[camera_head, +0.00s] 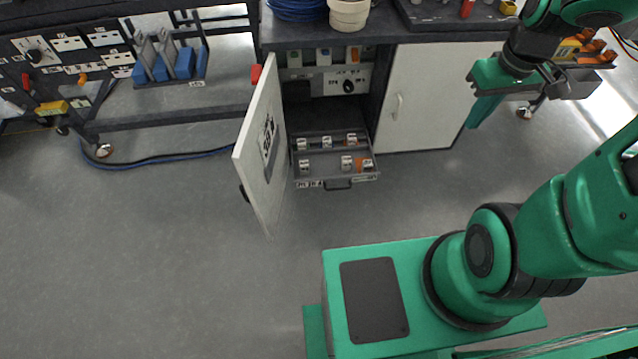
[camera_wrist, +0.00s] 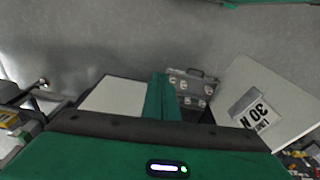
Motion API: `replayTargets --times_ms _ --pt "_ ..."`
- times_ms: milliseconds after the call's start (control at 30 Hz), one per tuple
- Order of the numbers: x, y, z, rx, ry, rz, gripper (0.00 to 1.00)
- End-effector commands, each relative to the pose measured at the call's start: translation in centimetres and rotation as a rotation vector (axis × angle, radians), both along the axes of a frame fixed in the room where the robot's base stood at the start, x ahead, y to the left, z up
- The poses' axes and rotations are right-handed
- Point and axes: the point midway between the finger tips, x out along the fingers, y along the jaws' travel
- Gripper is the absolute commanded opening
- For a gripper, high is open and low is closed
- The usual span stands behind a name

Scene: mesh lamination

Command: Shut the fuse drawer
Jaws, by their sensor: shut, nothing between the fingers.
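The fuse drawer (camera_head: 338,183) is pulled out of the dark cabinet, low down, with its handle facing the open floor. Several small fuse blocks (camera_head: 347,162) sit in it. In the wrist view the drawer (camera_wrist: 184,72) shows just beyond my fingertips, to the right. My gripper (camera_head: 472,124) is up to the right of the drawer, in front of the closed white door, well apart from the drawer. Its green fingers are together and empty, and they also show in the wrist view (camera_wrist: 158,76). The cabinet's inside is partly in shadow.
The open white cabinet door (camera_head: 262,150) stands out just left of the drawer, with a label on its face. A closed white door (camera_head: 422,98) is to the right. A workbench (camera_head: 180,115) stands at the left. The floor before the drawer is clear.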

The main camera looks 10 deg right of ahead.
Motion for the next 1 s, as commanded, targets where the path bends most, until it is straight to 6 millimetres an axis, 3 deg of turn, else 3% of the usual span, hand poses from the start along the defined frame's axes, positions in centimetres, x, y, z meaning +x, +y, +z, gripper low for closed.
replayTargets --times_ms 200,500,800,1000 --pt "5.9 3.4 -5.6 0.007 -0.056 0.297 0.00" --pt "11.6 9.6 -13.7 0.034 -0.169 0.654 0.00" --pt "14.2 16.4 -22.1 0.060 -0.303 0.938 0.00" --pt "14.2 20.7 -27.6 0.062 -0.394 1.082 0.00"
